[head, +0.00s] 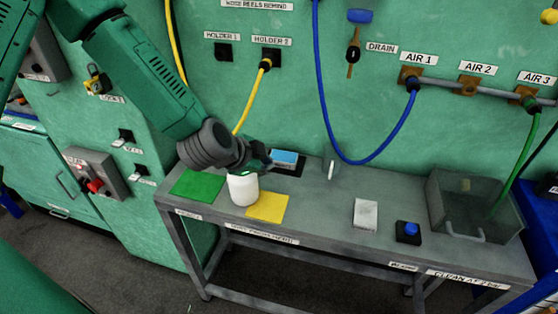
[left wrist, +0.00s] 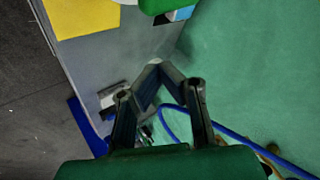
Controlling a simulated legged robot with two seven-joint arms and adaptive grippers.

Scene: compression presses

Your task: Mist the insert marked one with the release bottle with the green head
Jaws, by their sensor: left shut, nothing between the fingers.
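A white bottle (head: 243,188) stands on the grey bench between a green mat (head: 197,186) and a yellow mat (head: 268,206). Its top is partly hidden by my left gripper (head: 262,166), which is shut and empty right beside or above it. I cannot tell whether they touch. In the left wrist view my left gripper (left wrist: 154,70) has its fingertips together with nothing between them. A green rounded part (left wrist: 162,5) at the top edge there looks like the bottle's head. No insert marked one can be made out. My right gripper is out of view.
A blue block (head: 285,157) lies on a dark pad behind the bottle. A white block (head: 366,213), a blue button (head: 408,229) and a clear bin (head: 452,214) are farther right. A blue hose (head: 322,95) and a yellow hose (head: 250,102) hang before the wall.

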